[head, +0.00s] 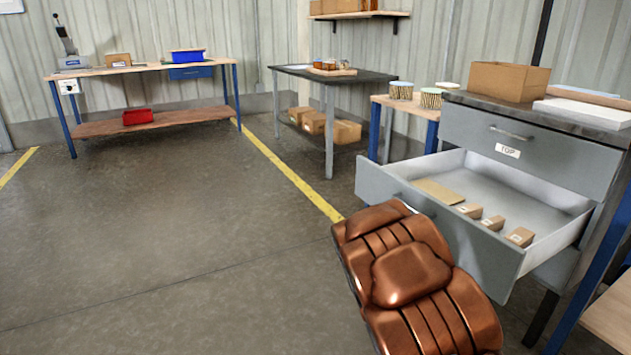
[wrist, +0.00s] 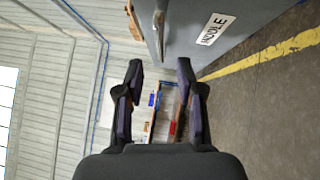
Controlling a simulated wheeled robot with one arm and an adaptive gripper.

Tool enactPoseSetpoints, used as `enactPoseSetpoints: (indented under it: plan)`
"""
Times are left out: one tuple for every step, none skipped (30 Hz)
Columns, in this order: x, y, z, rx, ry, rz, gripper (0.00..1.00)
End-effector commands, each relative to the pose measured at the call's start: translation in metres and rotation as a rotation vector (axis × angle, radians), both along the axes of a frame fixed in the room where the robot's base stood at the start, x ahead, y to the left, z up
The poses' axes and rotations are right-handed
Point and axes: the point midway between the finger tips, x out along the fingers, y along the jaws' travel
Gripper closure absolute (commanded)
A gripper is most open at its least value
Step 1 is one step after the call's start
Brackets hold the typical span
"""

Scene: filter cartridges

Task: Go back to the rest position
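My gripper (wrist: 160,68) is open in the wrist view, with its two dark fingers apart and nothing between them. The drawer front (wrist: 238,22) labelled MIDDLE is close by at the top of that view, apart from the fingers, with its handle (wrist: 159,30). In the head view the middle drawer (head: 440,233) stands pulled out under the shut TOP drawer (head: 530,144). My copper-coloured arm is in front of the drawer's near left corner. My gripper is not visible in the head view.
The open drawer holds a flat brown piece (head: 439,191) and several small boxes (head: 493,222). A cardboard box (head: 508,81) stands on the cabinet. A dark table (head: 333,75) and a blue-legged workbench (head: 137,70) stand farther back. The floor (head: 150,235) at left is clear.

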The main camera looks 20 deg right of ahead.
Motion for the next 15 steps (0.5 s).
enactPoseSetpoints:
  plan:
    - [0.000,0.000,0.001,0.003,0.001,0.000,0.63]
    - [0.000,0.000,0.003,0.009,0.001,0.000,0.63]
    - [0.000,0.001,0.006,0.022,0.003,0.000,0.63]
    - [0.000,0.001,0.009,0.039,0.006,-0.001,0.63]
    - [-0.001,0.002,0.013,0.062,0.010,0.000,0.63]
    - [-0.001,0.004,0.019,0.097,0.014,0.001,0.63]
    - [-0.001,0.006,0.024,0.132,0.021,0.001,0.63]
    - [-0.002,0.008,0.029,0.170,0.029,0.001,0.63]
    - [-0.003,0.011,0.036,0.227,0.039,0.001,0.63]
    - [-0.004,0.015,0.042,0.273,0.047,0.000,0.63]
    - [-0.006,0.018,0.047,0.319,0.056,0.000,0.63]
    - [-0.008,0.023,0.053,0.382,0.069,-0.004,0.63]
    - [-0.010,0.027,0.056,0.429,0.081,-0.006,0.63]
    - [-0.012,0.032,0.061,0.473,0.091,-0.007,0.63]
    - [-0.016,0.038,0.067,0.534,0.106,-0.013,0.63]
